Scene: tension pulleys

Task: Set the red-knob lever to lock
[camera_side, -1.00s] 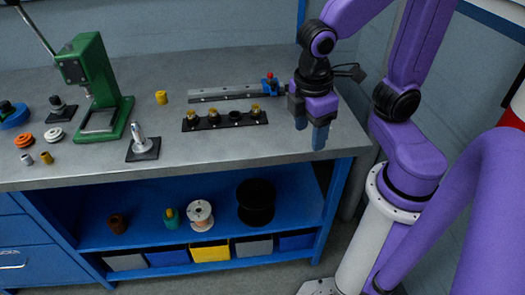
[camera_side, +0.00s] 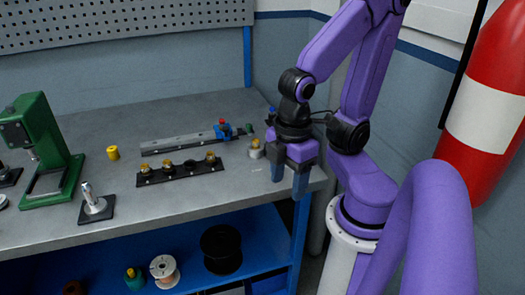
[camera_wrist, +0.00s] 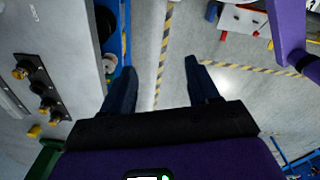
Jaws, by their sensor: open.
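The red-knob lever (camera_side: 221,122) stands on a blue block (camera_side: 223,132) at the right end of a grey rail (camera_side: 180,144) on the bench. Its exact angle is too small to tell. My gripper (camera_side: 289,182) is open and empty. It points down by the bench's right edge, to the right of the lever and nearer the camera. In the wrist view my open fingers (camera_wrist: 160,70) have only floor between them. The lever cannot be made out there.
A black plate with several brass pulleys (camera_side: 180,172) lies in front of the rail. A small pale cylinder (camera_side: 256,151) stands between the lever and my gripper. A green press (camera_side: 45,150) and a yellow cylinder (camera_side: 113,153) are at left.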

